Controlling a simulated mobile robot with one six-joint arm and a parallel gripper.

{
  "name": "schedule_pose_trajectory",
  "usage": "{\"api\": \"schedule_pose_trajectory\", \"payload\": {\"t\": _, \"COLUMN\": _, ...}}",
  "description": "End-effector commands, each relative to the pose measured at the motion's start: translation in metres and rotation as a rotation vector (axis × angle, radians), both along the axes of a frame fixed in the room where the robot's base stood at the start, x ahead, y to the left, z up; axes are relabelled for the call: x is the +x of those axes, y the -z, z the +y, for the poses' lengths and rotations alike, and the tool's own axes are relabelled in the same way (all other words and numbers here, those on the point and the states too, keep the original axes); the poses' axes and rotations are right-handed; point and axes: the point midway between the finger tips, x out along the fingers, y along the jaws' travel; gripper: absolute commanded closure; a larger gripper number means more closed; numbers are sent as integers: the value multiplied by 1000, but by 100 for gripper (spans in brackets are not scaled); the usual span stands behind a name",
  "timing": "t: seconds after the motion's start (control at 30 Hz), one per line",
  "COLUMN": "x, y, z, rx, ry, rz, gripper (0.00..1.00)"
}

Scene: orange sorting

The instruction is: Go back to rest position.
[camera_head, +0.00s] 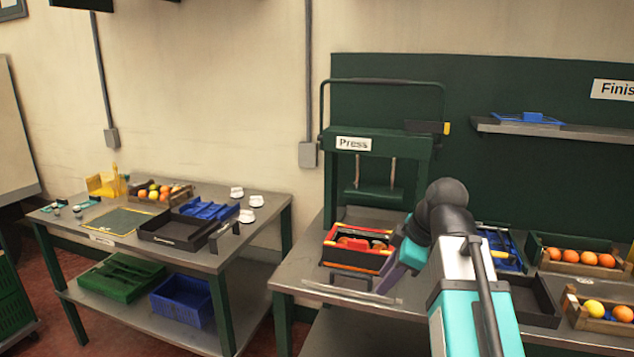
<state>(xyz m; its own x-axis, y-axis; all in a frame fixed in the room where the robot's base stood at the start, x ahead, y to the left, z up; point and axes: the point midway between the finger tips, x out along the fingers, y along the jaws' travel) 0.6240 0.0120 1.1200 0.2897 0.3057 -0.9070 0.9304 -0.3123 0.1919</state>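My arm reaches up from the bottom right over the right-hand table (300,280). My gripper (388,280) hangs low beside the right side of a red and black crate (345,258) with orange things in it. My own wrist and arm links cover part of the gripper. I cannot tell whether its fingers are open or shut, or whether they touch the crate.
A green press (378,145) stands behind the crate. Wooden crates of oranges (575,257) and a black tray (535,298) lie right of my arm. A shelf (560,130) is on the green panel. A second table (190,255) with trays stands left, across a gap.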

Motion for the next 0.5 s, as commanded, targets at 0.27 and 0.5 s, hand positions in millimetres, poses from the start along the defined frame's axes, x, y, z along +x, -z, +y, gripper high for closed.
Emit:
{"api": "schedule_pose_trajectory", "payload": {"t": 0.27, "x": 1, "y": 17, "z": 6, "rx": 4, "ry": -10, "rz": 30, "gripper": 69}}
{"api": "schedule_pose_trajectory", "payload": {"t": 0.5, "x": 2, "y": 41, "z": 9, "rx": 9, "ry": -16, "rz": 71, "gripper": 69}}
